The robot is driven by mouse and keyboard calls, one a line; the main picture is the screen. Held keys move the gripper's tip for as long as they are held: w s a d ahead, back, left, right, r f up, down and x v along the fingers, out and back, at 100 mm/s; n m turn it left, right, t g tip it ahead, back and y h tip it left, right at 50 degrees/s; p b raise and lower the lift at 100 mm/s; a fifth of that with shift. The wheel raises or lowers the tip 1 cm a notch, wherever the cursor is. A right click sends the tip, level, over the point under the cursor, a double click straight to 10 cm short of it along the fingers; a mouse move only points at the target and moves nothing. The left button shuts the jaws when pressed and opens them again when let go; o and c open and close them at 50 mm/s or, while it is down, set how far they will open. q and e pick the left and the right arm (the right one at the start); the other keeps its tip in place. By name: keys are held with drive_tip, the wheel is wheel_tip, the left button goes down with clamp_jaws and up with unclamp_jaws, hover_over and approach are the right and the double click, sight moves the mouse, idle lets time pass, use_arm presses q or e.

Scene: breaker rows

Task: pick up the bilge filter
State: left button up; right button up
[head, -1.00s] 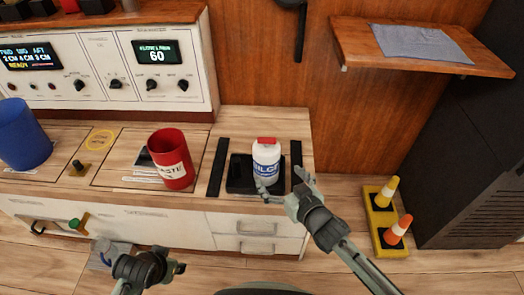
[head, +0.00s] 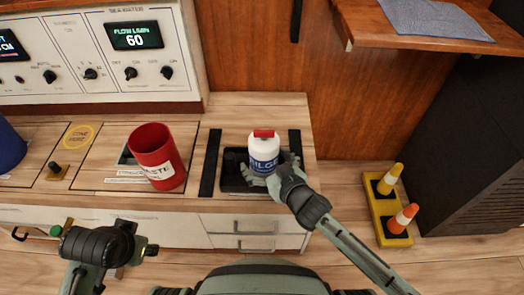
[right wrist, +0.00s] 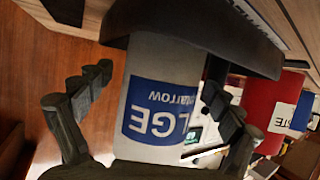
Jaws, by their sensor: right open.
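The bilge filter (head: 264,152) is a white bottle with a red cap and a blue label. It stands upright in a black tray (head: 234,180) on the counter. My right gripper (head: 273,170) is low at the front of the bottle. In the right wrist view the bottle (right wrist: 160,95) lies between the two open fingers (right wrist: 152,100), and I see a gap beside the left finger. My left gripper (head: 147,250) is in front of the drawers, away from the bottle; its finger opening is too small to judge.
A red waste cup (head: 157,158) stands left of the tray. Black strips (head: 210,163) flank the tray. A control panel (head: 130,60) stands behind on the left. A wooden shelf (head: 415,30) juts out at the upper right. Yellow and orange cones (head: 402,219) stand on the floor at right.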

sight(265, 136)
drive_tip(key=shift+w+a, duration=0.15)
drive_tip(key=shift+w, duration=0.05)
use_arm(q)
drive_tip(key=shift+r, duration=0.35)
use_arm(e)
drive_tip(key=shift+s, duration=0.1)
drive_tip(key=shift+c, duration=0.3)
drive_tip(key=c, duration=1.7)
drive_tip(key=shift+r, duration=0.1)
drive_tip(key=shift+c, duration=0.4)
drive_tip(key=shift+r, duration=0.35)
wheel_tip(265, 136, up, 9)
drive_tip(key=shift+r+p, duration=0.2)
drive_tip(key=shift+p, duration=0.95)
use_arm(q)
drive_tip(key=x, duration=0.3)
drive_tip(key=d+x, duration=0.1)
drive_tip(key=x, duration=0.1)
drive_tip(key=shift+f, duration=0.15)
drive_tip(key=shift+f, duration=0.1)
use_arm(e)
drive_tip(key=shift+f, duration=0.15)
